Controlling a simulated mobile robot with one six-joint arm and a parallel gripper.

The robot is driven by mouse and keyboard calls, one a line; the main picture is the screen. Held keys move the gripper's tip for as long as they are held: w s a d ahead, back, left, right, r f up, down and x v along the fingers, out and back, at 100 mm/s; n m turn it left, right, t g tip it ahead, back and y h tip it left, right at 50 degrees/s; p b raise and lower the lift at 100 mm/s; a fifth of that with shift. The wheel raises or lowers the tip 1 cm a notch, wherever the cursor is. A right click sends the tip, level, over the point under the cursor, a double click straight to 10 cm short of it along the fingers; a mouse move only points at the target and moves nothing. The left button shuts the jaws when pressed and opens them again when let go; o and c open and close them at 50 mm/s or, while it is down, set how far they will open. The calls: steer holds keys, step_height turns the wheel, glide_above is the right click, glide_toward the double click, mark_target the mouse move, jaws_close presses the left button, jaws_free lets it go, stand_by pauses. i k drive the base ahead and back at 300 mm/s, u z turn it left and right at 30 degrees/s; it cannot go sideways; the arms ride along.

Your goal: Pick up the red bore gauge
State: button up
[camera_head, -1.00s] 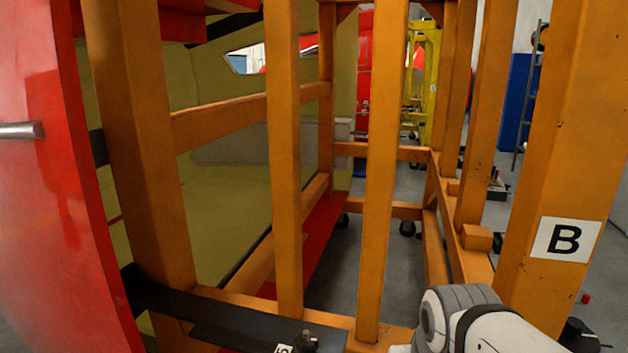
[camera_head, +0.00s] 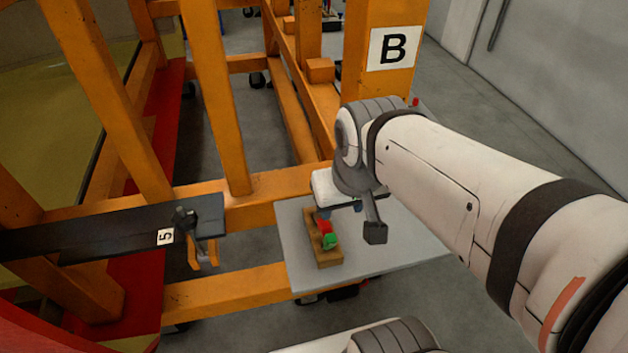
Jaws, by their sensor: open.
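The red bore gauge (camera_head: 324,227) shows as a small red piece in a wooden block (camera_head: 328,259) on a grey tabletop (camera_head: 400,259). A green piece (camera_head: 330,241) stands in the same block, just in front of it. My gripper (camera_head: 350,217) is open above the tabletop, by the back end of the block. One dark finger hangs to the right of the block. The other finger is mostly hidden, and a small bluish part below the gripper is too small to make out. I see no contact with the red gauge.
A black bar (camera_head: 110,228) with a label 5 and a clamp (camera_head: 186,220) juts in from the left. Bare floor lies at the right. The right side of the tabletop is clear.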

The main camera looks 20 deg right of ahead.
mark_target(324, 226)
steer(key=u, duration=1.6)
steer(key=k, duration=1.35)
steer(key=z, duration=0.45)
steer(key=i, duration=1)
